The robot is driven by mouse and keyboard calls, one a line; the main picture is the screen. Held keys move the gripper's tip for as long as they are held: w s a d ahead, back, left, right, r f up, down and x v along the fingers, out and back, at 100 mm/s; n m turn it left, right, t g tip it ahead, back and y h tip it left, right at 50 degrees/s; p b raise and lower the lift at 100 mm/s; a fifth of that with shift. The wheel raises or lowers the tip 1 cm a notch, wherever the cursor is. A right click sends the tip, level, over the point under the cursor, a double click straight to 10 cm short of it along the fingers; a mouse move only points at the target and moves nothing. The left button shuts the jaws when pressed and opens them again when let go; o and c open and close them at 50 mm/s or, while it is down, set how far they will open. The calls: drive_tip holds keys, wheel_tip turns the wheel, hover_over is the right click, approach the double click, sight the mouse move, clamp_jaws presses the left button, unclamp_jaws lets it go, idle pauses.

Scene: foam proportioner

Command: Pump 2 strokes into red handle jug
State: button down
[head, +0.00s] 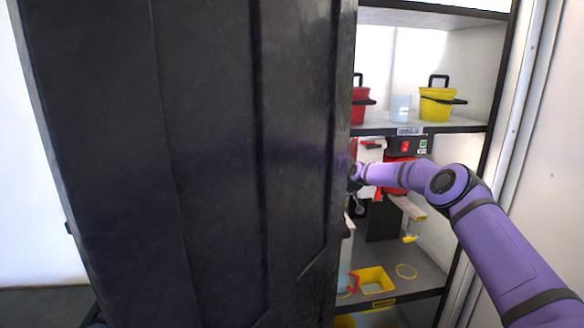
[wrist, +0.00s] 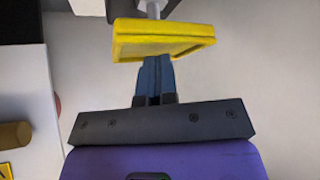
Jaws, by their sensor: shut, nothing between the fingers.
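In the wrist view, my gripper (wrist: 154,62) is shut and empty. Its blue fingers end at the near edge of a yellow pad (wrist: 165,38) on a metal rod (wrist: 154,9), which looks like the pump's plunger. I cannot tell whether they touch it. In the head view, my arm reaches into the cabinet, and the gripper is mostly hidden behind the dark door edge. A pale jug with a red handle (head: 354,283) stands low in the cabinet, partly hidden by the door. A small container with a yellow bottom (head: 412,235) hangs under the device.
The dark cabinet door (head: 200,160) fills the left. The shelf (head: 460,122) holds a red bucket (head: 360,106), a clear cup (head: 400,108) and a yellow bucket (head: 437,104).

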drive_tip(key=shift+r, duration=1.95)
drive_tip(key=shift+r, duration=0.1)
wheel_tip(320, 180, up, 4)
drive_tip(key=shift+f, duration=0.1)
